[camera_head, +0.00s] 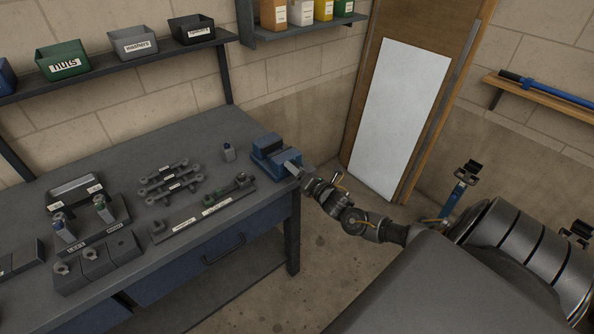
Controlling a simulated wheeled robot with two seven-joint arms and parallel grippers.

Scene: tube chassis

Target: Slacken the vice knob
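The blue vice (266,150) stands at the right end of the grey workbench, near its corner. My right gripper (301,174) is at the front of the vice, its arm coming in from the right. The gripper covers the place where the vice knob would be, so I cannot make out the knob. The fingers are too small and hidden to tell whether they are open or shut, or whether they touch the vice. My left gripper is not in view.
The workbench (130,165) holds labelled racks, small blocks and a long labelled bar (203,216) left of the vice. A wall shelf carries a green nuts bin (62,62) and other bins. The floor (325,240) right of the bench shows clear room.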

